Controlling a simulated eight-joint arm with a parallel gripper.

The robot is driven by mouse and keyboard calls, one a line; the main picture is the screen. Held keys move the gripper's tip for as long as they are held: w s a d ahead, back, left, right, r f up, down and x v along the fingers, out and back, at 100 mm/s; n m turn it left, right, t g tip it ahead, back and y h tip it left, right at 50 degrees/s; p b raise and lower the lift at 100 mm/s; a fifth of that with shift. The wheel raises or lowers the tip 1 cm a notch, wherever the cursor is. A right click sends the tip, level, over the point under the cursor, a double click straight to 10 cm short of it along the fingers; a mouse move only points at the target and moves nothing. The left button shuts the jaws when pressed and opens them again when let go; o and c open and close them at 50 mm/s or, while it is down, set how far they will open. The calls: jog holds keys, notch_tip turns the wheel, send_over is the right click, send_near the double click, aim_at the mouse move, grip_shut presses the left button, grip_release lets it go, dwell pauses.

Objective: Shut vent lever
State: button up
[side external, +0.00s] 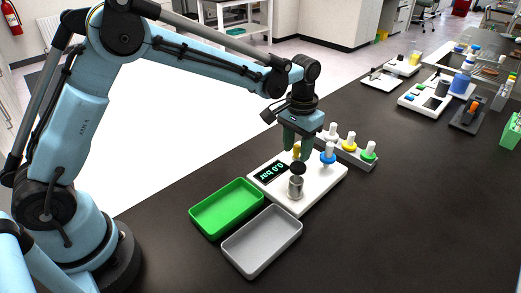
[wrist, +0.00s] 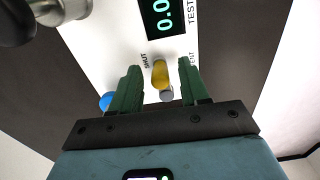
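The vent lever (wrist: 160,74) is a yellow handle on the white panel (wrist: 112,42), with a grey rounded end nearest my gripper. It stands between a "SHUT" label on its left and a partly covered label on its right. In the side view the yellow lever (side external: 297,150) shows just beside my fingers. My gripper (wrist: 161,88) is open, with one green ribbed finger on each side of the lever and visible gaps to it. In the side view my gripper (side external: 297,142) is low over the panel's far part. Whether the fingertips reach the lever's height is unclear.
A metal cup (side external: 296,188) with a dark round top and a blue-topped post (side external: 328,153) stand close by on the panel. The display (side external: 272,173) reads 0.0 bar. A rack (side external: 358,157) with coloured knobs is behind. Green (side external: 195,214) and grey (side external: 229,249) trays lie in front.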

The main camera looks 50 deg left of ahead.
aim_at(295, 146)
jog(key=shift+r, duration=0.1)
jog(key=shift+r, duration=2.9)
jog(key=shift+a+r, duration=0.1)
jog(key=shift+s+a+r, duration=0.1)
jog(key=shift+s+r, duration=0.1)
jog(key=shift+s, duration=0.05)
jog(key=s+a+r+t, duration=0.3)
jog(key=s+a+r, duration=0.15)
jog(key=s, duration=0.35)
jog(key=s+a+f+t, duration=0.2)
jog(key=s+a+t, duration=0.1)
jog(key=s, duration=0.7)
jog(key=shift+t, duration=0.6)
